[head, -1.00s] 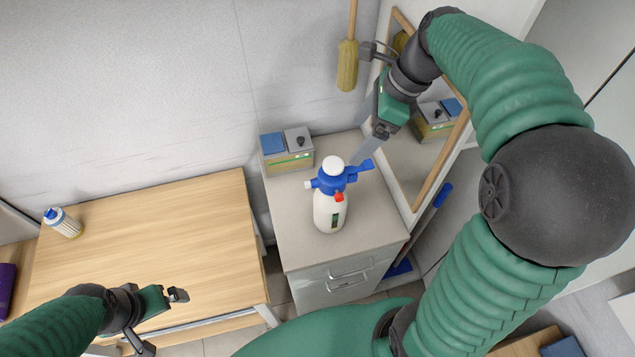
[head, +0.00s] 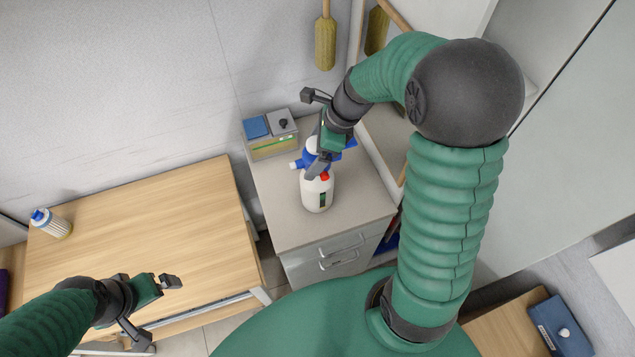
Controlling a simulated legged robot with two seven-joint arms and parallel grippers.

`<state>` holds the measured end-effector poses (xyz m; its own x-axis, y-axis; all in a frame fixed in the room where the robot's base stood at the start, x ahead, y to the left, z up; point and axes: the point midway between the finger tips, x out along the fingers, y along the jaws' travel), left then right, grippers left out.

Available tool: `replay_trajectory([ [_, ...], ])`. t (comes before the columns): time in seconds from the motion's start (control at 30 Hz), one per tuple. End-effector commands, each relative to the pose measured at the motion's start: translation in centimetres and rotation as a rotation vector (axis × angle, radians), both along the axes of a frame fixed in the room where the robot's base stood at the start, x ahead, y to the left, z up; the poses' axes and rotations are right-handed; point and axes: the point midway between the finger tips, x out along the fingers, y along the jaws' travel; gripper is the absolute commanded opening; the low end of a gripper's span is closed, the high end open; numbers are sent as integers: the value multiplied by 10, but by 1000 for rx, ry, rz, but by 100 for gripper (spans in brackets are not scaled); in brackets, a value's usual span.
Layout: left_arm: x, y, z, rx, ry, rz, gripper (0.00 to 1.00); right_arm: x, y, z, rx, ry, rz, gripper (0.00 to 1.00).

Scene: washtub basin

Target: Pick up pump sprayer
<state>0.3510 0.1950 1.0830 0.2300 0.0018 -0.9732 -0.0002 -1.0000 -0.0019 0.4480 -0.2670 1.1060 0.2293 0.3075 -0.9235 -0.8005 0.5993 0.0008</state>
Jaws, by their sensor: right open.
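The pump sprayer (head: 318,194) stands upright on the grey cabinet top (head: 272,212). It has a white bottle, a blue pump head and a small red part. My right gripper (head: 313,165) is open at the sprayer's head, with one finger in front of it and partly hiding it. I cannot tell whether the finger touches the sprayer. My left gripper (head: 160,308) is open and empty over the front of the wooden table, well left of the sprayer.
A box with a blue and grey top (head: 271,136) stands behind the sprayer by the wall. A wooden-framed mirror (head: 378,135) is close on the right. A blue-capped bottle (head: 52,223) stands on the wooden table (head: 150,225), whose middle is clear.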

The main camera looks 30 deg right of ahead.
Motion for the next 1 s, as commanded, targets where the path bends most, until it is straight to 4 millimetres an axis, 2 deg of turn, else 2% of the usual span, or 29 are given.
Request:
replay_trajectory([
  [0.23,0,0,0,0,0,0,100,2,1,-5,1,1,0,89],
  [0.9,0,0,0,0,0,0,100,2,1,-3,-1,-1,0,1],
  [1.0,0,0,0,0,0,0,100,3,1,-2,-1,-3,0,0],
])
